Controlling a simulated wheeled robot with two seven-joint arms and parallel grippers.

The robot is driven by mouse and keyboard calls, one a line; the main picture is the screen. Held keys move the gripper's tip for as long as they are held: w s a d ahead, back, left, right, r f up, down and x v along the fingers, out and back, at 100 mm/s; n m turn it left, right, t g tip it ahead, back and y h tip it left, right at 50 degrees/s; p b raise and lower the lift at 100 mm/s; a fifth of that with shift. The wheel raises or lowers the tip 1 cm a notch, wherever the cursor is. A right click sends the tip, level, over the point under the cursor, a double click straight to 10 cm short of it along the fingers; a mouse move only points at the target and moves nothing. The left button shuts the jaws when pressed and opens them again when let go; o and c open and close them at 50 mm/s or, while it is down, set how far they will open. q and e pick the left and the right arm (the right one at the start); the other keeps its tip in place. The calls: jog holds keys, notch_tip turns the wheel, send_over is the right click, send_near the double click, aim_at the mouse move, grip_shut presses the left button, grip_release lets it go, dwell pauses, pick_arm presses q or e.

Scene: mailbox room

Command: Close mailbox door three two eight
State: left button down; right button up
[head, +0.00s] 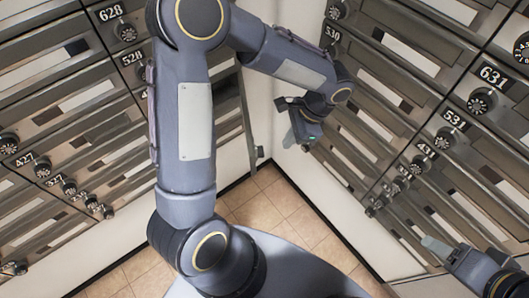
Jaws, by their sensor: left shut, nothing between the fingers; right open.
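A narrow slatted door panel (247,118) stands at the end of the left mailbox wall, with a small knob (260,152) near its lower end. It looks swung out, but its number does not show, and my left arm hides part of the wall beside it. No label 328 is readable. My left gripper (300,132) is shut and empty, near the room corner, right of the panel and apart from it in the picture. My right gripper (437,247) is open and empty at the lower right, in front of the right mailbox wall.
The left mailbox wall (75,150) carries doors labelled 628, 528 and 427, with dial knobs. The right wall (455,175) carries 530, 631, 531 and 431. The tiled floor (285,205) in the corner is clear.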

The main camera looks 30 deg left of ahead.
pick_arm(q)
jog(key=s+a+f+p, duration=0.2)
jog(key=s+a+f, duration=0.2)
jog(key=a+f, duration=0.1)
jog(key=shift+f, duration=0.7)
pick_arm(e)
jog(key=shift+r, duration=1.1)
pick_arm(q)
jog(key=shift+s+a, duration=0.1)
